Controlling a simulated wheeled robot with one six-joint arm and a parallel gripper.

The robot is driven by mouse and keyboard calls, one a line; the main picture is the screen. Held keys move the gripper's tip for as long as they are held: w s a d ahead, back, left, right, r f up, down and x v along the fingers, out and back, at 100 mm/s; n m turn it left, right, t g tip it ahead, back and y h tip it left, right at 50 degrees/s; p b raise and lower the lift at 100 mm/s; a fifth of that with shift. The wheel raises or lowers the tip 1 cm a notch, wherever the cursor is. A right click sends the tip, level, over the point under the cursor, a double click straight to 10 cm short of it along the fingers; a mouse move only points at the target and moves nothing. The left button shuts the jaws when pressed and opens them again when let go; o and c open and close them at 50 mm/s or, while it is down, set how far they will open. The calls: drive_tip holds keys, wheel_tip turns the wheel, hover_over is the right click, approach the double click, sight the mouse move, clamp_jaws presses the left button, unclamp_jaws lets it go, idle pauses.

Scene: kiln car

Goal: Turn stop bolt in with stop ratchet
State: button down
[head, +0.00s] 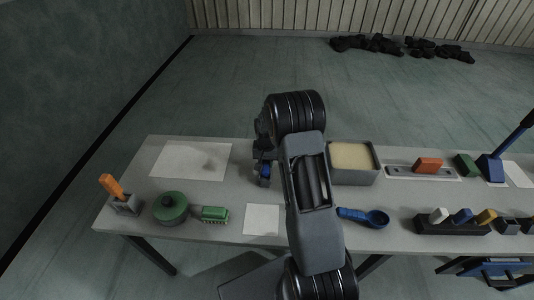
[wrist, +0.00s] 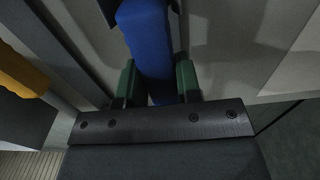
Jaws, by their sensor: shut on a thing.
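My gripper (wrist: 158,85) is shut on a blue bar-shaped handle (wrist: 148,38) between its green fingertips. The far end of the handle runs out of the wrist view, so its head is hidden. In the head view my gripper (head: 262,172) is over the table, left of my arm, with a bit of blue at its end. I cannot tell from these views whether the blue handle is the stop ratchet. I cannot make out the stop bolt in either view.
The table (head: 205,233) holds a green round pot (head: 171,207), a green block (head: 215,214), an orange-handled holder (head: 123,205), a blue spoon-shaped tool (head: 362,216), a grey box (head: 353,177) and a dark rack (head: 452,226). A white sheet (head: 262,219) lies near the front edge.

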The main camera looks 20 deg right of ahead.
drive_tip(key=shift+r+p, duration=0.4)
drive_tip(key=shift+r, duration=0.4)
drive_tip(key=shift+r+p, duration=1.7)
drive_tip(key=shift+r, duration=1.15)
